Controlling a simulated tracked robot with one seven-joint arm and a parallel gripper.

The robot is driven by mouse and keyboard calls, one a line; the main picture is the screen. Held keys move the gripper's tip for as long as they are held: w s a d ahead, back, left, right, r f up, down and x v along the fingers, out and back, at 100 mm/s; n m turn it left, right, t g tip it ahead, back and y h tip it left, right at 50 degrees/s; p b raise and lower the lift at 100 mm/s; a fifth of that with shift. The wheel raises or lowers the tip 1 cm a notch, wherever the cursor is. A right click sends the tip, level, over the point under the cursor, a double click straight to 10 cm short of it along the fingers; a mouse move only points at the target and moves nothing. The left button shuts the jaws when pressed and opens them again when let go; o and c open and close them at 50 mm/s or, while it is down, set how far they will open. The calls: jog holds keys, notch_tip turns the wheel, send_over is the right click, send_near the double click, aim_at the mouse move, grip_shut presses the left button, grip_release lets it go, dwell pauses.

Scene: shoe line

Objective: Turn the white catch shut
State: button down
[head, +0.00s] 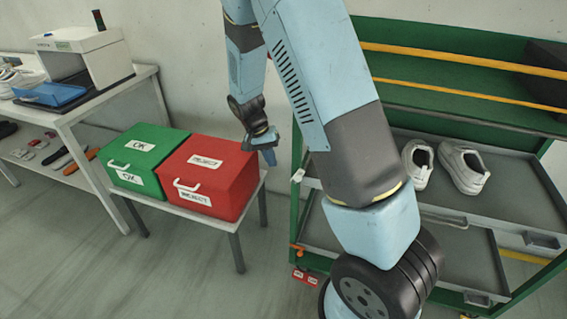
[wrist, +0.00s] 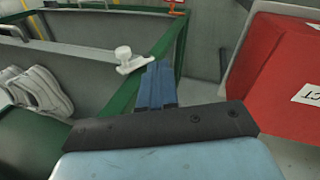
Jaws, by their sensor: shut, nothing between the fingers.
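The white catch (wrist: 126,60) is a round knob on a flat bar, mounted on the green frame of the shoe rack. In the wrist view its bar end lies close to the left of my fingertips; I cannot tell whether they touch. In the head view the catch is small (head: 298,175), on the rack's left front post by the upper tray. My gripper (wrist: 157,66) is shut and empty, its blue fingers pressed together. In the head view my gripper (head: 269,157) hangs left of that post, near the red box.
The red box (head: 218,166) and green box (head: 146,151) stand on a low table (head: 185,212) to the left. White shoes (head: 463,170) lie in the upper tray (head: 510,197). An orange piece (head: 297,249) sits lower on the post. Floor shows between table and rack.

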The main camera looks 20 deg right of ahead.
aim_at(296, 179)
jog(key=w+a, duration=0.3)
jog(key=a, duration=0.4)
jog(key=shift+w, duration=0.15)
jog(key=shift+a, duration=0.1)
jog(key=s+d+r, duration=0.1)
jog(key=d+r, duration=0.2)
jog(key=d, duration=0.2)
jog(key=shift+s+d+r+m+h, duration=0.2)
jog(key=shift+s+r+m+h, duration=0.1)
jog(key=shift+r+h, duration=0.1)
jog(key=shift+f, duration=0.1)
jog(key=s+d+f, duration=0.3)
jog(key=d+f, duration=0.4)
jog(key=f, duration=0.2)
jog(key=shift+s, duration=0.3)
